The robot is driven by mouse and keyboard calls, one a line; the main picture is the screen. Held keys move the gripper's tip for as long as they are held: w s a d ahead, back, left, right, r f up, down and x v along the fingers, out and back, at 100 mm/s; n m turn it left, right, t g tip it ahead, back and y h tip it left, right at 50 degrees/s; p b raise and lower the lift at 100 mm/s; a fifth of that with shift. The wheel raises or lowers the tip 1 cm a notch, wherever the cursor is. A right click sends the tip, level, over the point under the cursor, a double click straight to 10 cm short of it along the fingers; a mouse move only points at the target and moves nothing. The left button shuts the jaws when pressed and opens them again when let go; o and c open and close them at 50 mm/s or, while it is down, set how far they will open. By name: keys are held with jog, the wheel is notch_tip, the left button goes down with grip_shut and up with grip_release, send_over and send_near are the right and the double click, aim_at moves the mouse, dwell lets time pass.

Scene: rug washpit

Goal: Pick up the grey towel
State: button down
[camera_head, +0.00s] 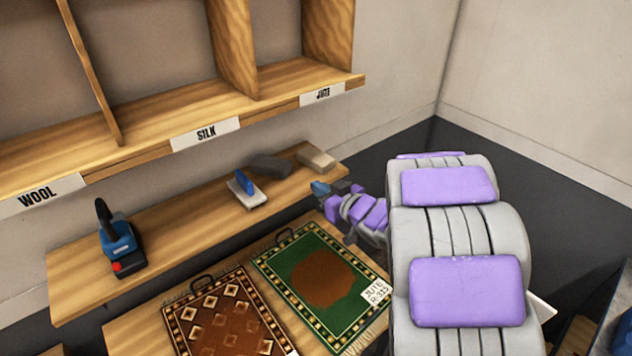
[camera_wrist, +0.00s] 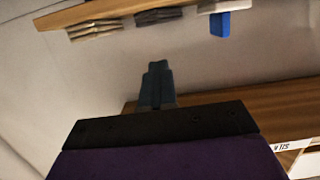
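The grey towel (camera_head: 268,166) looks like a dark grey folded bundle on the narrow wooden shelf, between a blue-handled brush and a beige folded cloth.
The beige cloth (camera_head: 316,158) and brush (camera_head: 246,190) flank the towel. A blue-and-black tool (camera_head: 120,245) stands at the shelf's left. Labelled cubbies (camera_head: 170,112) overhang behind. Green (camera_head: 290,262) and brown (camera_head: 205,312) rugs lie on the wooden surface below.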

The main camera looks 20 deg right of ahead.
jog(key=shift+s+a, duration=0.1)
jog(key=shift+d, duration=0.25)
jog(key=c, duration=1.4)
grip_release()
jog(key=shift+d, duration=0.3)
jog(key=shift+c, duration=0.2)
jog(key=o, duration=0.8)
jog(key=shift+a, duration=0.35)
jog(key=shift+c, duration=0.2)
jog(key=shift+o, duration=1.4)
jog(key=shift+d, duration=0.15)
